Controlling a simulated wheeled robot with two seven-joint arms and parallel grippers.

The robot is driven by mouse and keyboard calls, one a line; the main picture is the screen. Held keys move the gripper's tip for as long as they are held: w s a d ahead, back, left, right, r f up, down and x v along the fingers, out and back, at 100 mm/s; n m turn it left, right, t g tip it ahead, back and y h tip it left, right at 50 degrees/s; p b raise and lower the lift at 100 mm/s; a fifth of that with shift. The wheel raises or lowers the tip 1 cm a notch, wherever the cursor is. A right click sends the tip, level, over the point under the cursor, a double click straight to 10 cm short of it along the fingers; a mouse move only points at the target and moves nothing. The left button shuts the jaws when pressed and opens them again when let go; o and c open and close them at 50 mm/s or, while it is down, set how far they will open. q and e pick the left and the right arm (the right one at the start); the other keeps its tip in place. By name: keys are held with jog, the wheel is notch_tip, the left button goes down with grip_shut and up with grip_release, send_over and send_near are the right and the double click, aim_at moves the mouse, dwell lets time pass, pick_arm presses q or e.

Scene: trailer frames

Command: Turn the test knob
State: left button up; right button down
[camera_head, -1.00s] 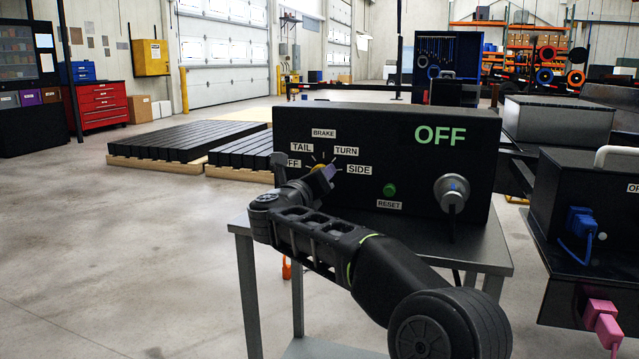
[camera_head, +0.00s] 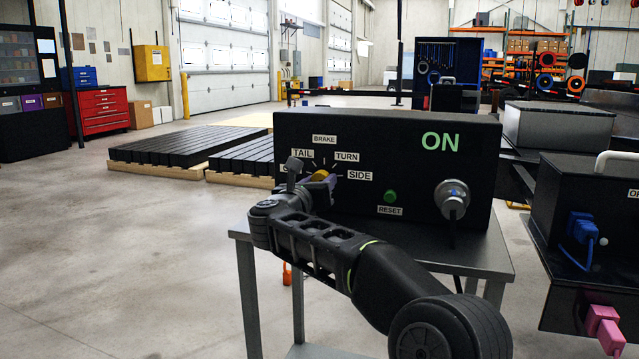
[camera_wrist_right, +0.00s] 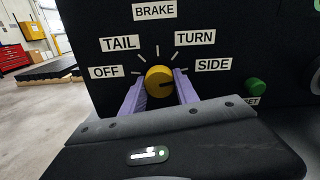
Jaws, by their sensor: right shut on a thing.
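The black test box (camera_head: 400,135) stands on a grey metal table and shows a green ON. Its yellow test knob (camera_head: 320,175) is ringed by the labels OFF, TAIL, BRAKE, TURN and SIDE. My right gripper (camera_head: 319,180) is at the knob, shut on it. In the right wrist view the purple fingers (camera_wrist_right: 158,84) flank the yellow knob (camera_wrist_right: 157,77), one on each side. A dark line on the knob's face runs rightward, roughly toward SIDE. In the head view the wrist partly covers the OFF label. My left gripper is out of view.
A green RESET button (camera_head: 390,196) and a round metal socket (camera_head: 452,195) with a cable are right of the knob. The table top (camera_head: 470,255) has bare room in front. A second black box (camera_head: 590,190) with blue and pink plugs stands at the right.

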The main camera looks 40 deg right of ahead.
jog(key=c, duration=0.9)
grip_release()
jog(key=p+v, duration=0.1)
jog(key=v, duration=0.7)
jog(key=shift+w, duration=0.1)
